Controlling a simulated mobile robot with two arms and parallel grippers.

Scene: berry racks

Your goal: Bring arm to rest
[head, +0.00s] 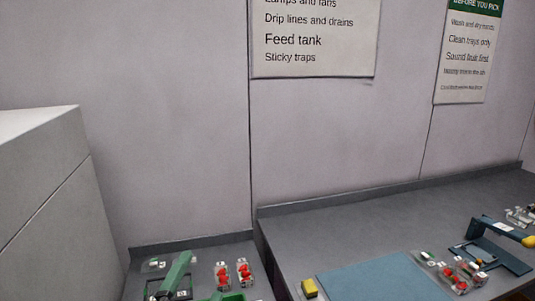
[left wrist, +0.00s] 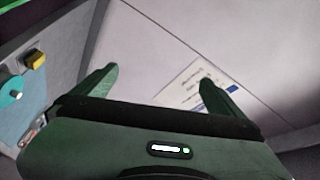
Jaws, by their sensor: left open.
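My left gripper (left wrist: 158,76) shows in the left wrist view with its two green fingers spread wide apart. Nothing is held between them; behind them is the pale wall with a white sign (left wrist: 198,92). In the head view a green piece (head: 228,297) shows at the bottom edge, and I cannot tell whether it is part of my gripper. My right gripper is in neither view.
A grey counter (head: 340,230) runs along the wall, with a blue mat (head: 375,280), a yellow block (head: 310,288) and a blue handled frame (head: 490,245). Clear punnets of red berries (head: 243,272) stand at both sides. A pale cabinet (head: 40,190) stands left.

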